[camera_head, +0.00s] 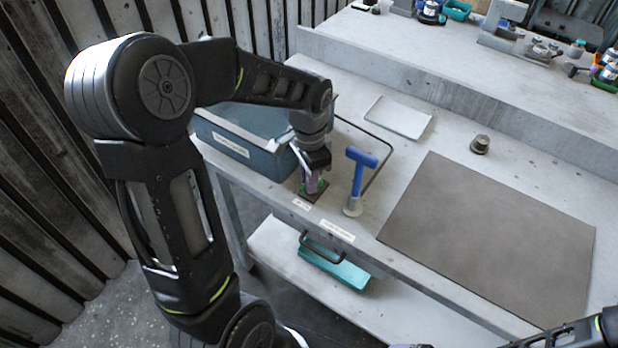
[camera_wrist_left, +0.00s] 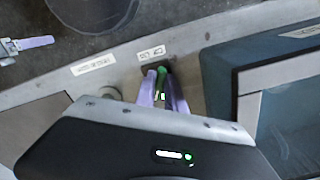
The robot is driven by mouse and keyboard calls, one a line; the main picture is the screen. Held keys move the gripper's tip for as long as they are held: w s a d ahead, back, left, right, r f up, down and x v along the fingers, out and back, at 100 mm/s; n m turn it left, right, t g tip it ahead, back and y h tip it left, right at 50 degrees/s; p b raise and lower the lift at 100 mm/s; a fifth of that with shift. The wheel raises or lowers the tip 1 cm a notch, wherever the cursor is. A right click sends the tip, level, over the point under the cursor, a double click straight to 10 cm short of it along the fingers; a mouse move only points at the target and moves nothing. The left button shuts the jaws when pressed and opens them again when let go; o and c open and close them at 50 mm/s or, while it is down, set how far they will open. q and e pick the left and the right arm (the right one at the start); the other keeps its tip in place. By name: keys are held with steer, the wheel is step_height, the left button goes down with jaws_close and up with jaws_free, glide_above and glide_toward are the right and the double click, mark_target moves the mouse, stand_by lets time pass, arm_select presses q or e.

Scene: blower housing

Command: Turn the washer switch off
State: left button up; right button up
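The washer switch is a small dark plate (camera_head: 312,195) with green parts on the table's front edge, beside the blue-grey basin. My left gripper (camera_head: 313,182) points down right over it and hides much of it. In the left wrist view, the two lavender fingers (camera_wrist_left: 163,88) stand a little apart, with a green part of the switch (camera_wrist_left: 161,76) between and just beyond their tips. I cannot tell whether they touch it, nor its on or off position. A lavender finger of my right gripper (camera_wrist_left: 36,42) shows at the left wrist view's upper left.
The basin (camera_head: 225,140) stands left of the switch. A blue T-shaped handle (camera_head: 358,170) stands upright close on the right. A white tray (camera_head: 399,117), a small metal knob (camera_head: 480,144) and a grey-brown mat (camera_head: 490,235) lie further right. A teal case (camera_head: 333,268) rests on the lower shelf.

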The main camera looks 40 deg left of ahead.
arm_select(q)
jaws_close()
steer(key=shift+n, duration=0.4)
steer(key=shift+n+b, duration=0.5)
steer(key=shift+n, duration=0.2)
steer(key=n, duration=0.1)
steer(key=n+b, duration=0.1)
steer(key=n, duration=0.1)
steer(key=shift+d+n, duration=0.2)
steer(key=shift+n, duration=0.1)
steer(key=n+b, duration=0.1)
steer(key=n, duration=0.2)
steer(key=shift+d, duration=0.1)
steer(key=shift+d+n+b, duration=0.1)
steer(key=shift+n+b, duration=0.3)
steer(key=shift+n, duration=1.3)
